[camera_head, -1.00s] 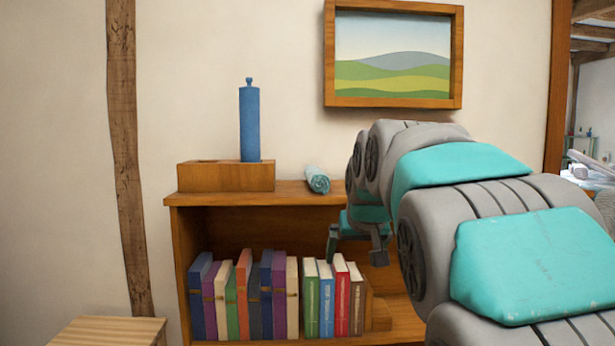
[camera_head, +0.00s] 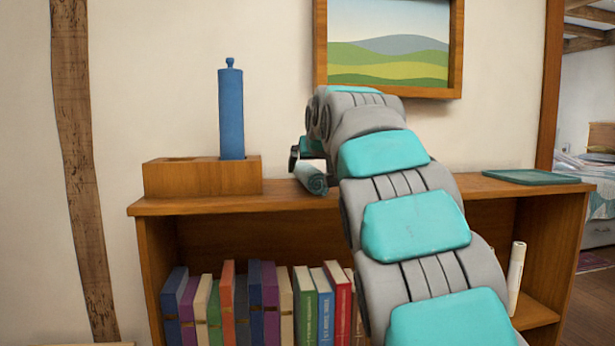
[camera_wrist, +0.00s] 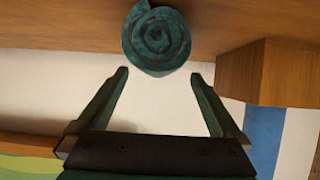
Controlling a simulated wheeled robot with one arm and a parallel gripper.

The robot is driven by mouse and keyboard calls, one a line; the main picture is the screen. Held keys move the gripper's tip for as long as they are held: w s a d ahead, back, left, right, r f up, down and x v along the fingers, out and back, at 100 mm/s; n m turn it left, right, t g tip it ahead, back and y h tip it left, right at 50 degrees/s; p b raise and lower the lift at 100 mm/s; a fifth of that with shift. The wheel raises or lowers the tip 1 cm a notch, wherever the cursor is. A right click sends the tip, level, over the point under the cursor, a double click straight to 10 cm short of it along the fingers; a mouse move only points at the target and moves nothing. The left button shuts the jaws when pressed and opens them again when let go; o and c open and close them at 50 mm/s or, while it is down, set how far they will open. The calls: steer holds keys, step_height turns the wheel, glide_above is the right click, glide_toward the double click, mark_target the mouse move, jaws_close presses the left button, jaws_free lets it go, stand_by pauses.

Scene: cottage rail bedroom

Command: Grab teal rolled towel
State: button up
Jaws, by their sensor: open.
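The teal rolled towel (camera_head: 311,178) lies on top of the wooden bookshelf, just right of the wooden block. In the wrist view its spiral end (camera_wrist: 156,38) faces the camera at the top middle. My gripper (camera_wrist: 165,75) is open, with its two fingers apart and their tips just short of the towel's end. The towel is centred roughly between the fingertips, with nothing held. In the head view my gripper (camera_head: 297,158) is at the towel, and my arm hides part of it.
A wooden block (camera_head: 203,178) with a blue cylinder (camera_head: 231,112) standing in it is left of the towel. A flat green tray (camera_head: 531,177) lies at the shelf top's right. Several books (camera_head: 262,302) stand on the shelf below. A framed picture (camera_head: 388,92) hangs on the wall behind.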

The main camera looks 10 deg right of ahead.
mark_target(307, 164)
steer(key=x, duration=0.5)
steer(key=shift+d+p, duration=0.15)
steer(key=shift+p, duration=0.2)
steer(key=shift+r, duration=0.1)
steer(key=c, duration=1.3)
steer(key=shift+r, duration=0.15)
steer(key=shift+c, duration=0.3)
steer(key=shift+r, duration=1.35)
